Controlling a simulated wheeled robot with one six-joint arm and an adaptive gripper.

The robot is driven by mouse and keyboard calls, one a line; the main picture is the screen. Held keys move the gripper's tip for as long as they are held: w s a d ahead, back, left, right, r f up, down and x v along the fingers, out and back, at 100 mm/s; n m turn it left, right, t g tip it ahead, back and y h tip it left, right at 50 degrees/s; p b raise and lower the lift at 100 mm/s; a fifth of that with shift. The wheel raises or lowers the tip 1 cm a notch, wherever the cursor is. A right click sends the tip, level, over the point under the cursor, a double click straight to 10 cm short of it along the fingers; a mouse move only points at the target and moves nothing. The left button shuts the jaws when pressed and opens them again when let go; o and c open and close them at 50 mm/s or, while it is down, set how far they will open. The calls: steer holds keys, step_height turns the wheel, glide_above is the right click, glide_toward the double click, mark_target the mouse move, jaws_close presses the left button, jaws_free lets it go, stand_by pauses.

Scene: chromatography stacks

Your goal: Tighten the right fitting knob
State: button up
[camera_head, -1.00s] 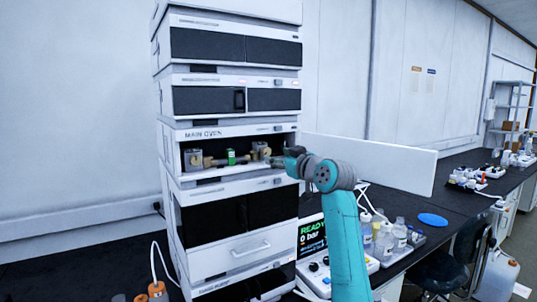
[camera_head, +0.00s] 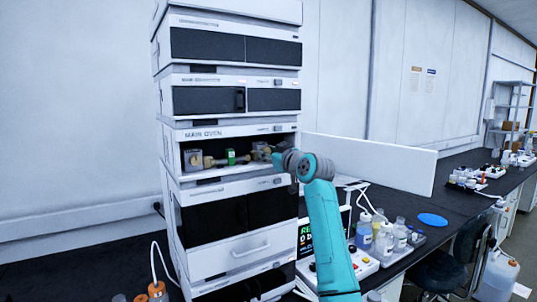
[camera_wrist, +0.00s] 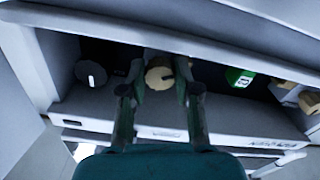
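The right fitting knob (camera_wrist: 159,77) is a round beige knob with a dark slot mark, in the open oven compartment. In the wrist view it lies between the two fingertips of my gripper (camera_wrist: 160,90). The fingers are apart, with gaps visible on both sides of the knob. In the head view my gripper (camera_head: 278,159) is at the right side of the oven opening and partly covers the right fitting (camera_head: 260,152). The green-labelled column (camera_head: 231,157) lies left of it and also shows in the wrist view (camera_wrist: 240,78). The left fitting (camera_head: 194,159) is at the far left.
The oven (camera_head: 205,133) is one unit in a tall stack; its frame closes in around the opening. A white door panel (camera_head: 395,166) stands open to the right. A dark round knob (camera_wrist: 91,73) is beside the fitting. Bottles (camera_head: 385,240) stand on the bench.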

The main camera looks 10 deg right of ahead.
jaws_close()
steer(key=m, duration=1.1)
steer(key=shift+m, duration=0.4)
steer(key=m, duration=1.1)
steer(key=shift+m, duration=0.3)
